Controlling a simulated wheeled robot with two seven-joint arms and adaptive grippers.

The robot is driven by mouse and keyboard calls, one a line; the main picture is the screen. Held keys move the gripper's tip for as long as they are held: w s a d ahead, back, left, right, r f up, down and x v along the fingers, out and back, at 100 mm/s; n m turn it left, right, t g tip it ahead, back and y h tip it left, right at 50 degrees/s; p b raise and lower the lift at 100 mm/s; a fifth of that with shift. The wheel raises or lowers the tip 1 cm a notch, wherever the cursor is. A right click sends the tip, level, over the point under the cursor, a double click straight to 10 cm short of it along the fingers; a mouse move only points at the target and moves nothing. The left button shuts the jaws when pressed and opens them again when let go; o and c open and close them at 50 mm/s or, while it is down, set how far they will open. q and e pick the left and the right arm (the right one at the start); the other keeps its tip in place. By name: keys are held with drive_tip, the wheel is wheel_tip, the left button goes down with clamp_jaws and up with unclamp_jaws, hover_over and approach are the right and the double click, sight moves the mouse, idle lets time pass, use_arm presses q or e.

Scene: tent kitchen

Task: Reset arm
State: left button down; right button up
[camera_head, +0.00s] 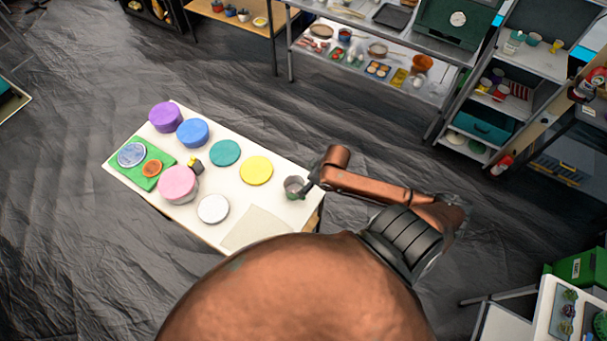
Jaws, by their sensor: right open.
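My right arm comes in from the right, and its gripper (304,189) is over the right end of the white table (235,143). The gripper is small and dark here; it is open. My left gripper is not in view.
The table holds purple (165,116), blue (193,132) and pink (178,183) round containers, teal (225,152) and yellow (256,170) discs, a white round item (213,208) and a green board (142,163). Loaded shelves (370,62) stand behind. Dark floor is open at left.

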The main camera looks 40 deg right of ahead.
drive_tip(key=s+a+r+m+h, duration=0.1)
drive_tip(key=s+a+r+m, duration=0.15)
drive_tip(key=s, duration=0.45)
drive_tip(key=s+a+r+m+h, duration=0.1)
drive_tip(key=s+a+r, duration=0.15)
drive_tip(key=s, duration=0.55)
wheel_tip(320, 180, down, 35)
drive_tip(key=s+a+g+b, duration=0.2)
drive_tip(key=b, duration=0.3)
drive_tip(key=s+f+n+g+b, duration=0.1)
drive_tip(key=s+f+b, duration=0.4)
drive_tip(key=s+f, duration=1.3)
wheel_tip(320, 180, down, 4)
drive_tip(key=shift+s+f, duration=0.2)
drive_tip(key=shift+s, duration=0.2)
